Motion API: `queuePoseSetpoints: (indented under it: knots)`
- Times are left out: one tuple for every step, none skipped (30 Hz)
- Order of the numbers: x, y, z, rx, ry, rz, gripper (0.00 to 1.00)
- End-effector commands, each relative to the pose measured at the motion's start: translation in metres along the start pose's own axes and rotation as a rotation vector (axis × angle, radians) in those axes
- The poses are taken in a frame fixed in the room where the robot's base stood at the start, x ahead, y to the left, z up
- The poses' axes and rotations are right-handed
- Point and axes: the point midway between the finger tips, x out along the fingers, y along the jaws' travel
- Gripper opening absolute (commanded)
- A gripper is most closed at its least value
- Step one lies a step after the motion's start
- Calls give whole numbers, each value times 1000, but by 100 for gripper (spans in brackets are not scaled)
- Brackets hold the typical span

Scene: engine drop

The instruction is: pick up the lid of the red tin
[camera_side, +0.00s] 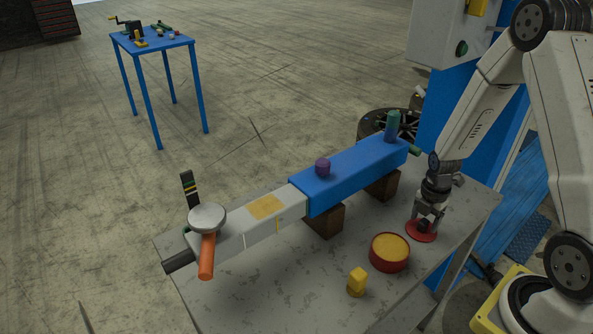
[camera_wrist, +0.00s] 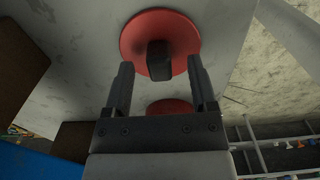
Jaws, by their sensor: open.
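The red lid (camera_side: 421,233) lies flat on the grey workbench, apart from the red tin (camera_side: 389,253), which stands open with yellow contents showing. In the wrist view the lid (camera_wrist: 137,36) is a red disc with a dark knob (camera_wrist: 159,58). My gripper (camera_side: 428,217) is pointed down right over the lid. In the wrist view my gripper (camera_wrist: 161,64) is open, with a finger on each side of the knob and a gap on both sides. Whether the fingertips are level with the knob is hard to tell. A second red shape (camera_wrist: 168,106) is partly hidden behind the gripper.
A yellow block (camera_side: 357,282) stands in front of the tin. A blue-and-grey beam (camera_side: 350,175) on wooden blocks (camera_side: 325,219) runs behind, bearing a purple knob (camera_side: 323,167) and a green cylinder (camera_side: 392,126). The bench (camera_side: 300,290) is bare at front left.

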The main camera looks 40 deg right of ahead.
Motion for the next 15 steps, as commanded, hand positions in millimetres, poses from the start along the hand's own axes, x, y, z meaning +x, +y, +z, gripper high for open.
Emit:
queuePoseSetpoints:
  knots:
    - [5, 0, 0, 0, 1, -2, 74]
    - [7, 0, 0, 0, 0, -1, 74]
    - [9, 0, 0, 0, 0, 0, 74]
    - [10, 0, 0, 0, 0, 0, 74]
    - [12, 0, 0, 0, 0, 0, 74]
    - [13, 0, 0, 0, 0, 0, 74]
    - [13, 0, 0, 0, 0, 0, 74]
    - [14, 0, 0, 0, 0, 1, 74]
    - [14, 0, 0, 0, 0, 1, 74]
    - [14, 0, 0, 0, -1, 1, 74]
    - [14, 0, 0, 0, -1, 1, 74]
    - [14, 0, 0, 0, -1, 1, 74]
    - [14, 0, 0, 0, -1, 1, 74]
    - [14, 0, 0, 0, -1, 1, 74]
    - [14, 0, 0, 0, -1, 1, 74]
